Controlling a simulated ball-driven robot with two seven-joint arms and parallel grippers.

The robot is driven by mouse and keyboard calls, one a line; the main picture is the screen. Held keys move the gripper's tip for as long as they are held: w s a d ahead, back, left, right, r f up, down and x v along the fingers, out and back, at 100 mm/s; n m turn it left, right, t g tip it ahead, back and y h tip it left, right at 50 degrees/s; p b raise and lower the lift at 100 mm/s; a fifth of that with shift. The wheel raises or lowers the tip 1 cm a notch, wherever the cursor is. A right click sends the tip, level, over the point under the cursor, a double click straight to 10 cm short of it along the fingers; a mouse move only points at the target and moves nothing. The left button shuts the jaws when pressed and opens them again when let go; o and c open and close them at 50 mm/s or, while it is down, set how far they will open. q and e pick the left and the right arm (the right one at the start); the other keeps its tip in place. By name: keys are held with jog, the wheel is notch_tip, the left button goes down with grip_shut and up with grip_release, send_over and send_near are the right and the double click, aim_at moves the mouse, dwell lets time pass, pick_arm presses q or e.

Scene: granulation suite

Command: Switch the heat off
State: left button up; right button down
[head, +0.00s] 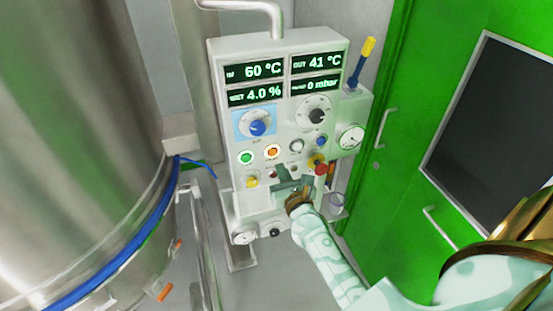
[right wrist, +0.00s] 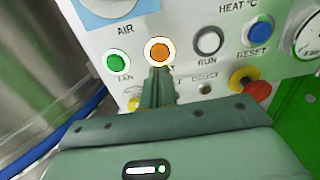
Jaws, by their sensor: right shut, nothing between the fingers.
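A white control panel (head: 225,130) stands ahead with buttons, dials and green readouts. The orange button (head: 272,152) has a bright ring; it shows in the right wrist view (right wrist: 160,52), its label mostly hidden, only the end readable. A green button labelled FAN (right wrist: 117,62) is left of it, also bright-ringed. My right gripper (head: 284,176) is shut and empty, in front of the panel just below the orange button. In the right wrist view its fingertips (right wrist: 158,73) reach the button's lower edge; I cannot tell whether they touch. My left gripper is not in view.
A grey RUN button (right wrist: 208,41), a blue RESET button (right wrist: 257,31) and a red mushroom knob (right wrist: 258,91) are close on the right. A black dial (head: 314,110) and blue knob (head: 257,127) sit higher. A large steel vessel (head: 75,110) fills the left; a green door (head: 405,190) stands right.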

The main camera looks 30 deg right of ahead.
aim_at(273, 153)
jog(key=x, duration=0.5)
